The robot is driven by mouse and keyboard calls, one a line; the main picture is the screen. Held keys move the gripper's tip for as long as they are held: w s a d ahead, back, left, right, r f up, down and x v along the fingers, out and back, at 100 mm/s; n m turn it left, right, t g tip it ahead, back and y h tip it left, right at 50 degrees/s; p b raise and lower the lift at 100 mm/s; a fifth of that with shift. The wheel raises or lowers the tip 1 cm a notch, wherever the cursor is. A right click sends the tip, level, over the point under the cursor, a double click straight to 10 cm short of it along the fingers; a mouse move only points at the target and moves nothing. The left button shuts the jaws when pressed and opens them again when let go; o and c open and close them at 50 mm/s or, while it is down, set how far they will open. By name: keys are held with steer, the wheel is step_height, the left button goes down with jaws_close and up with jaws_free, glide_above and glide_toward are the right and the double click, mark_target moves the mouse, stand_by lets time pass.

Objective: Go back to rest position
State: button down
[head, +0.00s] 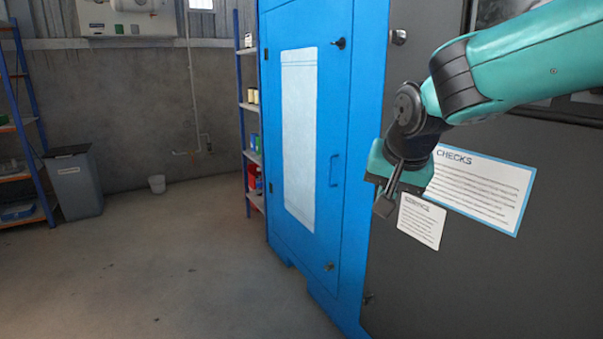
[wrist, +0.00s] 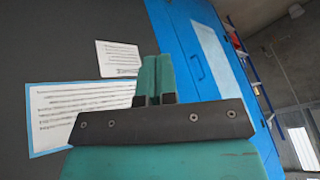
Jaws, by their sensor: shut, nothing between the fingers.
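My arm (head: 530,62) is teal with dark joints and reaches in from the upper right in the head view. My gripper (head: 384,207) hangs at its end in front of the dark grey panel (head: 470,270), beside two printed sheets. In the wrist view my gripper (wrist: 156,62) shows two teal fingers side by side, closed together with nothing between them. From these views I cannot tell how far the fingertips are from the panel.
A blue cabinet door (head: 345,120) with a handle stands left of my gripper. A "CHECKS" sheet (head: 480,190) and a smaller sheet (head: 421,221) are on the panel. The floor at left is clear.

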steer(key=s+f+n+g+y+p, duration=0.1)
steer(key=s+f+n+g+y, duration=0.3)
steer(key=s, duration=1)
steer(key=s+r+n+g+h, duration=0.15)
steer(key=s+n, duration=0.45)
steer(key=s, duration=0.8)
step_height(320, 180, up, 21)
steer(key=p, duration=2.1)
steer(key=shift+f+y+p, duration=0.15)
steer(key=shift+y+p, duration=0.2)
steer(key=shift+y, duration=0.1)
steer(key=shift+w+d, duration=0.1)
